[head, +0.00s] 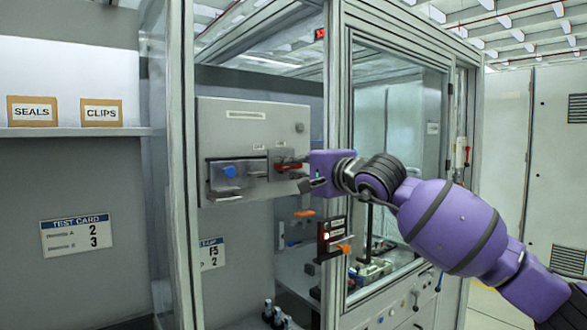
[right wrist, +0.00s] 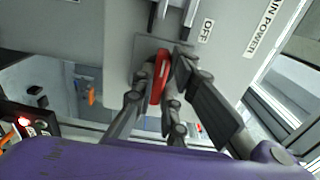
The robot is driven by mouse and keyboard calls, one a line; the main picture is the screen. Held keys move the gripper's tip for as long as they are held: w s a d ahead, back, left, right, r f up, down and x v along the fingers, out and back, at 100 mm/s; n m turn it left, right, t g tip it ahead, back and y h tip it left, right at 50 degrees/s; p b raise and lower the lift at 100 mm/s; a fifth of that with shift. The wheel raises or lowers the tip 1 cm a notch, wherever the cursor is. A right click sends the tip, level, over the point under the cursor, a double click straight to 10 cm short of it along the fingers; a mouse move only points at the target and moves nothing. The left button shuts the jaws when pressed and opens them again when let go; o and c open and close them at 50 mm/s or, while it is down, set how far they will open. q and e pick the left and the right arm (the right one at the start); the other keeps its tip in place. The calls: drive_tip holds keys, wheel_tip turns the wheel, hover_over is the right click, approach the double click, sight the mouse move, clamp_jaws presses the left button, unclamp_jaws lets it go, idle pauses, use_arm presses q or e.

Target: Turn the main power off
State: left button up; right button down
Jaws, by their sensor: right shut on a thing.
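The main power switch has a red handle (head: 287,166) on the right part of a grey panel (head: 247,117). In the right wrist view the red handle (right wrist: 158,77) sits between the fingers of my right gripper (right wrist: 161,84), which is shut on it. An OFF label (right wrist: 207,31) and a MAIN POWER label (right wrist: 263,28) are printed on the panel beside it. In the head view my right gripper (head: 303,173) reaches the handle from the right, and its fingers partly hide the handle. My left gripper is not in view.
A clear-covered box with a blue knob (head: 229,171) is left of the switch. Below is a small unit with a red light (head: 326,236) and an orange part. A cabinet frame post (head: 335,90) stands close to my right arm. A shelf (head: 75,132) holds SEALS and CLIPS boxes.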

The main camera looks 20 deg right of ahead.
drive_tip(key=c, duration=1.8)
unclamp_jaws()
drive_tip(key=shift+o, duration=0.2)
drive_tip(key=shift+s+d, duration=0.15)
drive_tip(key=shift+s, duration=0.05)
drive_tip(key=v, duration=1.1)
drive_tip(key=shift+s, duration=0.35)
